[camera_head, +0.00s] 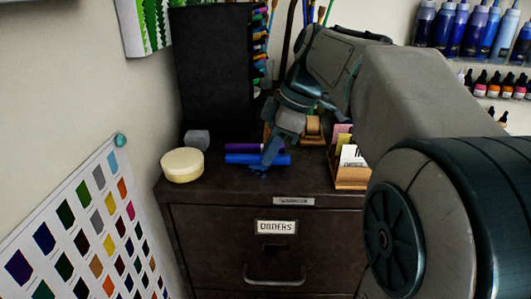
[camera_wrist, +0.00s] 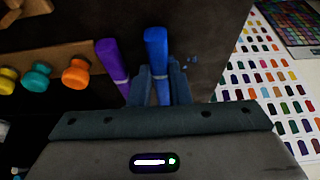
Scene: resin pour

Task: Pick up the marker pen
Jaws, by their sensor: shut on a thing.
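Two marker pens, one blue (camera_head: 240,158) and one purple (camera_head: 241,147), lie side by side on top of the dark filing cabinet in the head view. In the wrist view the blue marker pen (camera_wrist: 156,45) stands between the two fingers, and the purple marker pen (camera_wrist: 112,60) is just left of them, outside the grip. My gripper (camera_head: 270,158) reaches down from the right over the pens. Its fingers (camera_wrist: 160,90) are shut on the blue marker pen. The fingers hide part of the blue pen; I cannot tell whether it is clear of the cabinet top.
The cabinet top (camera_head: 225,187) is bare in front. A round cream tin (camera_head: 182,164) and a grey block (camera_head: 197,139) stand at left. A wooden card holder (camera_head: 350,178) stands at right. Paint pots on a wooden rack (camera_wrist: 60,55) show in the wrist view.

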